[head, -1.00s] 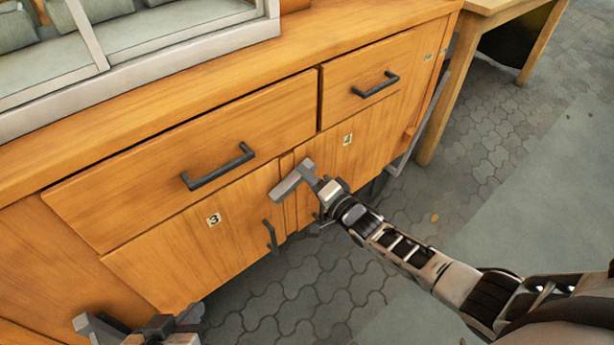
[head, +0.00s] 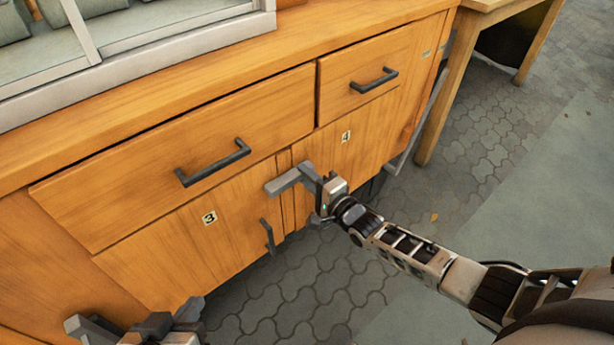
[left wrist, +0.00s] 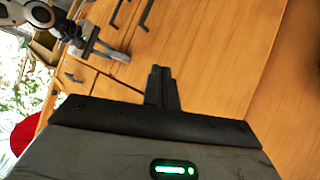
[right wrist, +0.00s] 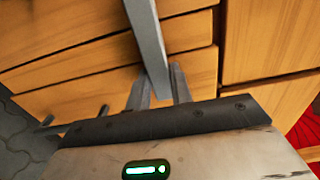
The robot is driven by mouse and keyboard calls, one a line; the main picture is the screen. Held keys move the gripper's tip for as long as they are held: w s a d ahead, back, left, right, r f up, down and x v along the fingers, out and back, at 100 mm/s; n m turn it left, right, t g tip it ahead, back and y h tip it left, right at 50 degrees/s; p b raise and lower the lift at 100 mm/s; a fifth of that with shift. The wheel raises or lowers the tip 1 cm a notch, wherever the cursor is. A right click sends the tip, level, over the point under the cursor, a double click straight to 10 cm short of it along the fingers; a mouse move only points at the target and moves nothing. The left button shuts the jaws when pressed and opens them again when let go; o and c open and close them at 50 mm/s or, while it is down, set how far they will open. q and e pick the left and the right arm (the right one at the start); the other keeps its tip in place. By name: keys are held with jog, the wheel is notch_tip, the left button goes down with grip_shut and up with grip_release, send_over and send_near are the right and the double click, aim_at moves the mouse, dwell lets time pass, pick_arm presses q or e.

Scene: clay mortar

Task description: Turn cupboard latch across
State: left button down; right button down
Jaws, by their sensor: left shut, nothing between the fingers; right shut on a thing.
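The cupboard latch is a grey bar (head: 284,181) on the cupboard front, between the door marked 3 (head: 190,240) and the part marked 4. It lies slanted across the narrow strip there, its free end toward the left. My right gripper (head: 314,178) is shut on the latch's right end. In the right wrist view the bar (right wrist: 147,38) runs down between the two fingers (right wrist: 158,88). My left gripper (head: 85,326) is low at the left, in front of the cupboard; in the left wrist view its fingers (left wrist: 162,88) are together and empty.
Dark handles sit on the left drawer (head: 213,163), the right drawer (head: 375,81) and door 3 (head: 267,236). A glazed case (head: 130,45) stands on top. A wooden table (head: 470,60) is at the right. Paved floor (head: 320,280) in front is clear.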

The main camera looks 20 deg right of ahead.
jog(key=shift+f, duration=0.1)
jog(key=c, duration=1.2)
grip_release()
jog(key=shift+c, duration=0.2)
pick_arm(q)
jog(key=shift+a, duration=0.1)
jog(key=shift+r, duration=0.1)
pick_arm(e)
jog(key=shift+s, duration=0.1)
pick_arm(q)
jog(key=p, duration=0.1)
jog(key=a+r+p, duration=0.1)
jog(key=r+p, duration=0.1)
jog(key=shift+s+a+r+y, duration=0.15)
jog(key=shift+s+y, duration=0.15)
pick_arm(e)
jog(key=v, duration=1.6)
